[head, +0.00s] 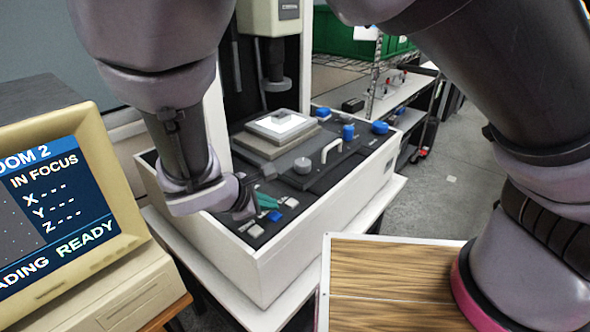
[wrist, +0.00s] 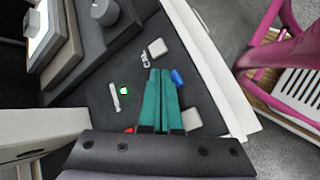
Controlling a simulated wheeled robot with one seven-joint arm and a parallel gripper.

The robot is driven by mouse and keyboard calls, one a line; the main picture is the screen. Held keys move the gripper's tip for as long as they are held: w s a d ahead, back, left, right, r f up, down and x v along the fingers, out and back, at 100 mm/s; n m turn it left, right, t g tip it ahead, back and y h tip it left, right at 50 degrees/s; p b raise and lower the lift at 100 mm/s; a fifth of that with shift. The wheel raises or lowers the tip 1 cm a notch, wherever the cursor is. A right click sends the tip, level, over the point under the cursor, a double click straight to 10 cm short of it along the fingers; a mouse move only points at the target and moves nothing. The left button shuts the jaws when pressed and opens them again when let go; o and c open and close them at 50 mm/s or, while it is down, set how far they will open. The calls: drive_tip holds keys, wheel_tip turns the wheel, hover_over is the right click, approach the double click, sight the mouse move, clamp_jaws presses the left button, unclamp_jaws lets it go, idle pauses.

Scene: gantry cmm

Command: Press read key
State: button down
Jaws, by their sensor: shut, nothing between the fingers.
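My gripper's teal fingers (wrist: 160,72) are shut with nothing between them, low over the dark control panel (wrist: 95,72). They also show in the head view (head: 266,201), partly behind my wrist. A pale square key (wrist: 157,47) lies just beyond the fingertips; it also shows in the head view (head: 291,202). A blue button (wrist: 177,77) is close right of the fingers. Another pale key (wrist: 192,120) is further back, right of the fingers. Contact with the panel is unclear.
A monitor (head: 40,205) shows "IN FOCUS", dashes for X, Y, Z and "ADING READY". A green light (wrist: 123,91) and white lever (wrist: 115,97) are left of the fingers.

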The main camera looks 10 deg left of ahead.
sight(271, 217)
drive_tip(key=shift+f, duration=0.1)
idle(0.6)
drive_tip(key=shift+f, duration=0.35)
drive_tip(key=shift+f, duration=0.35)
idle(0.5)
drive_tip(key=shift+r, duration=0.8)
drive_tip(key=shift+r, duration=0.1)
drive_tip(key=shift+r, duration=2.4)
